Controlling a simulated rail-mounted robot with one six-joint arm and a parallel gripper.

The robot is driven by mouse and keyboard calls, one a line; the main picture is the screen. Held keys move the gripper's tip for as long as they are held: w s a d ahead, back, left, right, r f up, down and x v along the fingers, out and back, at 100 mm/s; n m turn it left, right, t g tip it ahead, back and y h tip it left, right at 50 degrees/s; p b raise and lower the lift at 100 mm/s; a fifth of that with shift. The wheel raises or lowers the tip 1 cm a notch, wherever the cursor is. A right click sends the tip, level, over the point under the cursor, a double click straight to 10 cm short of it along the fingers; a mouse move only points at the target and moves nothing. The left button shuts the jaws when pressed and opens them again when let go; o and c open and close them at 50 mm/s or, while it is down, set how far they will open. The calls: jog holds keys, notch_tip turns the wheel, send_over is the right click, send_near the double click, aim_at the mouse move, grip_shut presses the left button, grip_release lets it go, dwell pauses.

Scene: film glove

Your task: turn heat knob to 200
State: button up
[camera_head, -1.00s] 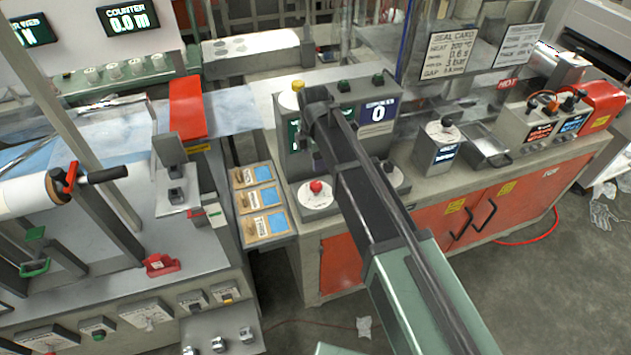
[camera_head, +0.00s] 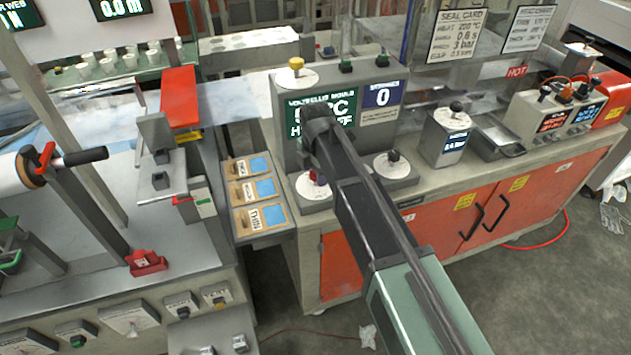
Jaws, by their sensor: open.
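The grey control box (camera_head: 284,150) has a green display (camera_head: 342,106) reading a line ending in C and a heat line, partly covered by my arm, and a blue display (camera_head: 383,95) showing 0. On the ledge below, a red knob (camera_head: 317,177) and a dark knob (camera_head: 393,157) sit on white round dials. Which knob is the heat knob cannot be told. My gripper (camera_head: 318,114) is in front of the green display, above the red knob. It is open, its fingers hard to make out. I see nothing held.
A seal card (camera_head: 459,36) reads heat 200. A grey box with a dark knob (camera_head: 456,107) and a metal tray (camera_head: 497,137) stand right. Labelled cards (camera_head: 257,188) lie left.

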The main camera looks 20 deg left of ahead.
jog(key=shift+r, duration=0.1)
jog(key=c, duration=0.9)
